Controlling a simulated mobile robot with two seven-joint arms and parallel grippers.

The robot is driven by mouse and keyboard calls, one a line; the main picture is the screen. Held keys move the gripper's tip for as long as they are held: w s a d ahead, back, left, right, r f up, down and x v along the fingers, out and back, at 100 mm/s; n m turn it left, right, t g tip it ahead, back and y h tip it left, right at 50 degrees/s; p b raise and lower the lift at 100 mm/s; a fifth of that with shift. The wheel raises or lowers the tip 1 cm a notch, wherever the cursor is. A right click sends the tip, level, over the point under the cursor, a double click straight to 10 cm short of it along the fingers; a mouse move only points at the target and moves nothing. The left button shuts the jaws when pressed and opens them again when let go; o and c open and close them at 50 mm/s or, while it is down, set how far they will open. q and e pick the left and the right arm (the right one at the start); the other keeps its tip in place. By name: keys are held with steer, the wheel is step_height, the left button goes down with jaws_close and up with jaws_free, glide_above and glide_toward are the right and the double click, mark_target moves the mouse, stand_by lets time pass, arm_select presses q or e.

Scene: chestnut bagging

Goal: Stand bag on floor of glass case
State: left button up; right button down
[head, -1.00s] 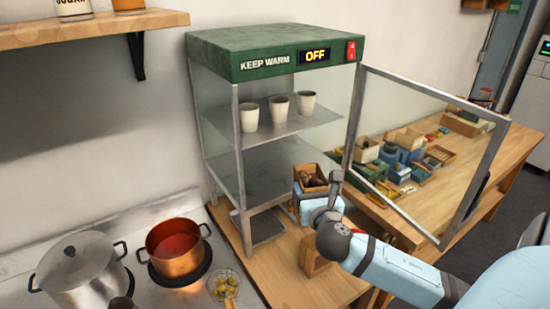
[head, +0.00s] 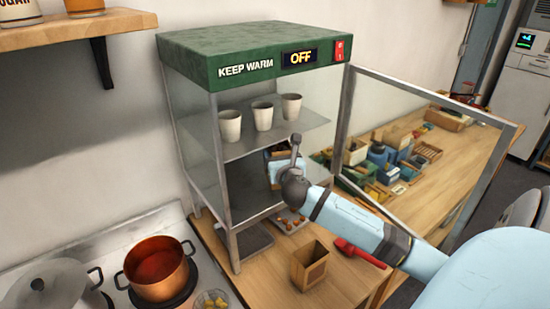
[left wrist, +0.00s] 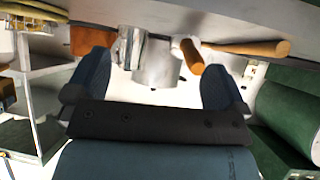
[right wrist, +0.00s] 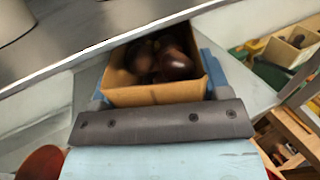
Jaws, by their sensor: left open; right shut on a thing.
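My right gripper (head: 284,163) is shut on the bag (right wrist: 155,95), a small brown open-topped bag with dark chestnuts (right wrist: 165,58) in it. It holds the bag at the open front of the glass case (head: 215,62), below the cup shelf (head: 275,133). In the head view the gripper mostly hides the bag. In the right wrist view a grey shelf edge runs close above the bag. The case's dark floor (head: 240,192) shows left of the gripper; contact with the bag cannot be told. My left gripper (left wrist: 155,82) is open and empty, seen only in its wrist view.
White cups (head: 263,115) stand on the shelf. The glass door (head: 497,165) is swung open at the right. A wooden box (head: 309,268), a red-handled scoop (head: 358,252) and loose chestnuts (head: 289,220) are on the counter in front. A copper pot (head: 157,268) is at left.

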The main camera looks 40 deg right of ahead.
mark_target(275, 147)
steer(key=x, duration=0.4)
steer(key=shift+w+d+r, duration=0.1)
steer(key=shift+w, duration=0.2)
step_height(275, 147, down, 3)
steer(key=shift+f, duration=0.3)
arm_select(q)
steer(key=shift+w+r, duration=0.15)
steer(key=shift+w, duration=0.1)
arm_select(e)
steer(key=shift+f, duration=0.15)
steer(key=shift+c, duration=0.5)
jaws_free()
arm_select(q)
steer(key=shift+s, duration=0.15)
